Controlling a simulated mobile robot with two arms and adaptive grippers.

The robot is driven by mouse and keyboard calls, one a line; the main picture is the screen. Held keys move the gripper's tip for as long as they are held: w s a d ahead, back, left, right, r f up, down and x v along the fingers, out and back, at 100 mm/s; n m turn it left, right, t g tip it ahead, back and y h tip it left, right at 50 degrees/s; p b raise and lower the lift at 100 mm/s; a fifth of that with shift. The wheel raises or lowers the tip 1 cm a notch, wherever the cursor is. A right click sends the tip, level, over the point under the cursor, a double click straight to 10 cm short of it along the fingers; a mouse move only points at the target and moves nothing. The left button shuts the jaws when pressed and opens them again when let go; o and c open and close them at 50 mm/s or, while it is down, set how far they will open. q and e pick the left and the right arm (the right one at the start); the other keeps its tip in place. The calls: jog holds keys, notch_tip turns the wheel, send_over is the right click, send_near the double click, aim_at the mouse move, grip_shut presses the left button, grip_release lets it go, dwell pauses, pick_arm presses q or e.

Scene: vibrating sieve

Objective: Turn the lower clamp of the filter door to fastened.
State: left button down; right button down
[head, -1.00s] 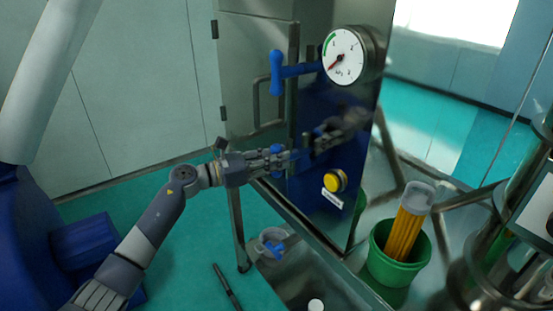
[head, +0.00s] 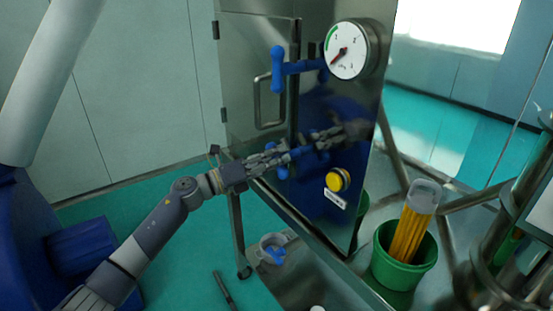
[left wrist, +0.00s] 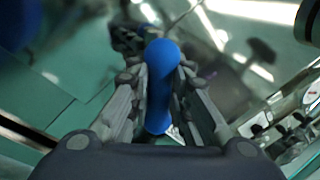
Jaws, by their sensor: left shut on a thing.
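The filter door (head: 258,55) is a metal panel with a bar handle on the sieve's cabinet. Its lower clamp has a blue handle, seen lengthwise between my fingers in the left wrist view (left wrist: 160,88). In the head view only small blue parts of the lower clamp (head: 282,173) show behind my fingers. My left gripper (head: 284,153) is shut on this blue handle, with a finger on each side of it. The upper clamp (head: 278,70) has a blue T-shaped handle standing about upright, away from my gripper. My right gripper is not in view.
A pressure gauge (head: 346,50) and a yellow button (head: 338,180) are on the cabinet's shiny side, which mirrors my gripper. A green bucket (head: 402,270) with an orange pleated filter (head: 410,232) stands at right. A small cup with a blue part (head: 273,248) is below.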

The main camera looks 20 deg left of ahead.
pick_arm(q)
jog(key=n+t+p, duration=0.1)
jog(key=n, duration=0.3)
jog(key=shift+f+n, duration=0.1)
jog(key=shift+n, duration=0.2)
jog(key=n, duration=0.1)
jog(key=n+t+y+p, duration=0.1)
jog(key=n, duration=0.1)
jog(key=n+p, duration=0.1)
jog(key=n, duration=0.1)
jog(key=shift+a+f+y, duration=0.1)
jog(key=shift+f+y, duration=0.15)
jog(key=shift+y, duration=0.05)
jog(key=shift+n, duration=0.3)
jog(key=c, duration=1.5)
grip_release()
jog(key=shift+w, duration=0.1)
jog(key=shift+o, duration=0.2)
jog(key=v, duration=1.2)
jog(key=shift+f, duration=0.2)
